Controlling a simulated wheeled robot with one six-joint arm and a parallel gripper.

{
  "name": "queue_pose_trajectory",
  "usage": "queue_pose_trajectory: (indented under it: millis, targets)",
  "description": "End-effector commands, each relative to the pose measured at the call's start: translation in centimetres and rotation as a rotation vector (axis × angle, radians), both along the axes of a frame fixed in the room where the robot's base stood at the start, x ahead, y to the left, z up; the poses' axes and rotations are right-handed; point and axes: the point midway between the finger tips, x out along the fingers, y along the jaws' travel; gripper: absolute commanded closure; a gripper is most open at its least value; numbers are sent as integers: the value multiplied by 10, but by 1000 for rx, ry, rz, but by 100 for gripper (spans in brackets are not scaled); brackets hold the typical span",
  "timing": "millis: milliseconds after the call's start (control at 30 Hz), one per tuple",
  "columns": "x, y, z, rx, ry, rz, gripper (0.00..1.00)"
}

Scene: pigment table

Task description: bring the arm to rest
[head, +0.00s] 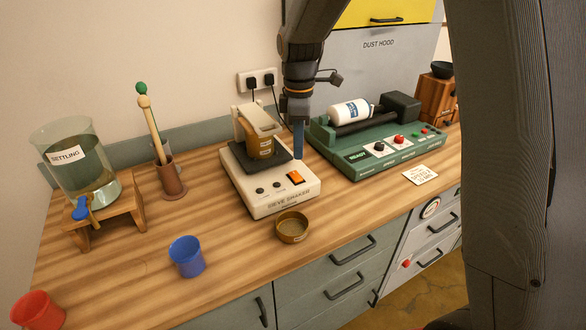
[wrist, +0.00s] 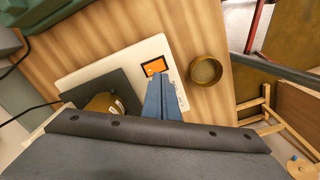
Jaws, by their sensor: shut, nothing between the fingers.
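My gripper (head: 298,152) points down just above the right side of the sieve shaker (head: 270,206). Its blue fingers are together with nothing between them. In the wrist view the closed fingers (wrist: 163,98) show over the white shaker body (wrist: 135,60), near its orange switch (wrist: 154,67). My arm comes down from the top middle in the head view. A brass-coloured sieve pot (head: 259,146) sits on the shaker's dark platform, left of the fingers. Whether the fingers touch the shaker cannot be told.
A brass bowl (head: 292,228) stands in front of the shaker. A green roller machine (head: 370,165) with a white jar is close on the right. A blue cup (head: 187,257), red cup (head: 38,311) and settling tank (head: 75,165) stand left. Bare wood lies between the blue cup and shaker.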

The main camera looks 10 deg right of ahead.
Motion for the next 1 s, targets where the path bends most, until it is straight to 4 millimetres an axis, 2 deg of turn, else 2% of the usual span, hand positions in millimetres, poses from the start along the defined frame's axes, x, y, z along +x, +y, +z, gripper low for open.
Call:
queue_pose_trajectory:
  millis: [167, 267, 367, 500, 700, 833, 1000]
  targets:
    - [-3, -3, -1, 1, -2, -25, 100]
    - [-16, -15, -5, 3, -10, -135, 100]
    - [-42, -35, -14, 9, -26, -340, 100]
    - [-91, -66, -30, 28, -56, -711, 100]
    - [-157, -96, -52, 64, -88, -1173, 100]
    - [-184, -105, -61, 83, -98, -1356, 100]
    - [-195, -108, -65, 92, -103, -1438, 100]
